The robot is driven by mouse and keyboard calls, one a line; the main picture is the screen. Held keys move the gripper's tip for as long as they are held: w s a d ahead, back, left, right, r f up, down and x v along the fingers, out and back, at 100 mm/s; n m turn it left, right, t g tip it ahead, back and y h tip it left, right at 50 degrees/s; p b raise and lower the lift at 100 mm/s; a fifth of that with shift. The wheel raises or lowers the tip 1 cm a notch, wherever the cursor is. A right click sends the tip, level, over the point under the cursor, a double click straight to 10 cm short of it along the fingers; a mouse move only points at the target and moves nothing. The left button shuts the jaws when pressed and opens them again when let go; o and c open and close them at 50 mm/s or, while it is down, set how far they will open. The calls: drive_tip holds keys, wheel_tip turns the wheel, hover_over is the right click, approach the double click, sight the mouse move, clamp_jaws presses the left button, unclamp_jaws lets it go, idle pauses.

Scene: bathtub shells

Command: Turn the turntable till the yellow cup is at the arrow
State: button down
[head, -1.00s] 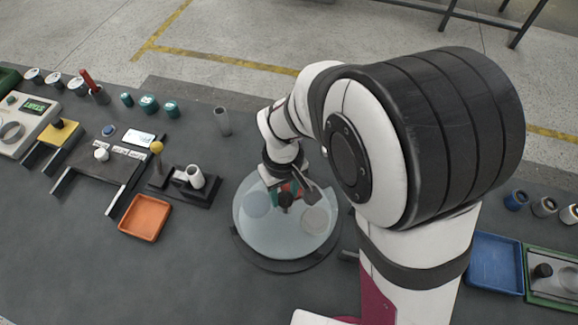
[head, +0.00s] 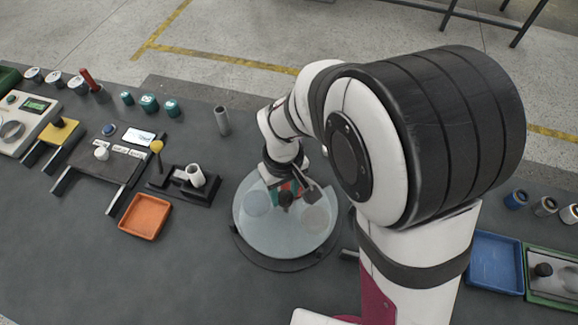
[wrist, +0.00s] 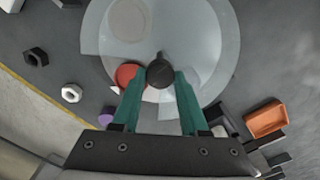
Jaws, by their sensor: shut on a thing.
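The turntable (head: 285,238) is a pale, glassy disc on a dark base in the middle of the head view; it also fills the top of the wrist view (wrist: 215,50). My gripper (wrist: 160,75) has teal fingers closed on a dark round knob (wrist: 160,68) over the turntable. In the head view the knob (head: 286,199) shows below the jaws. A red round thing (wrist: 128,74) lies beside the left finger in the wrist view. Pale round patches show on the disc. I cannot make out a yellow cup or an arrow; my arm hides part of the turntable.
An orange tray (head: 145,217) and a dark stand with a white cylinder (head: 195,177) are left of the turntable. A grey tube (head: 222,121) stands behind it. A blue tray (head: 495,262) lies at right.

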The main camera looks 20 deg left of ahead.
drive_tip(key=shift+n, duration=2.3)
drive_tip(key=shift+s+n, duration=0.1)
drive_tip(key=shift+n, duration=6)
drive_tip(key=shift+s+n, duration=0.1)
drive_tip(key=shift+n, duration=0.5)
drive_tip(key=shift+c, duration=2.1)
unclamp_jaws()
